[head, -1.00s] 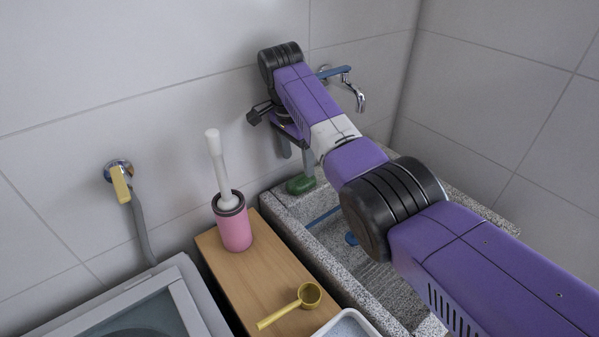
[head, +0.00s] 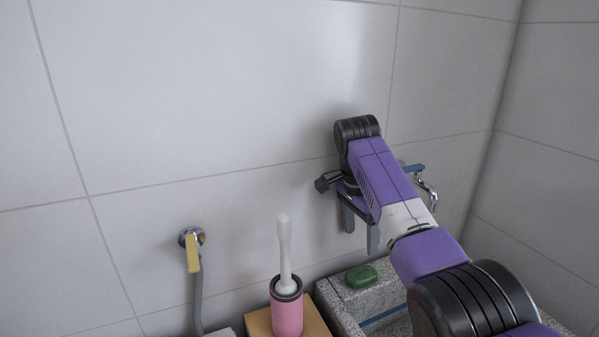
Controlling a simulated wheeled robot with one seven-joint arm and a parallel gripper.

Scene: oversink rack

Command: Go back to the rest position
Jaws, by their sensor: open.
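My gripper (head: 359,238) hangs with its two grey fingers pointing down, spread apart and empty. It is near the tiled wall, above the back left corner of the stone sink (head: 340,308). A green soap-like object (head: 361,276) lies on the sink's back ledge, just below the fingers and apart from them. My purple arm reaches in from the lower right and hides much of the sink.
A pink holder (head: 287,316) with a white-handled brush (head: 284,250) stands on a wooden top (head: 259,322) left of the sink. A wall tap with a yellow handle (head: 193,254) is further left. A blue-handled faucet (head: 428,190) is behind my arm.

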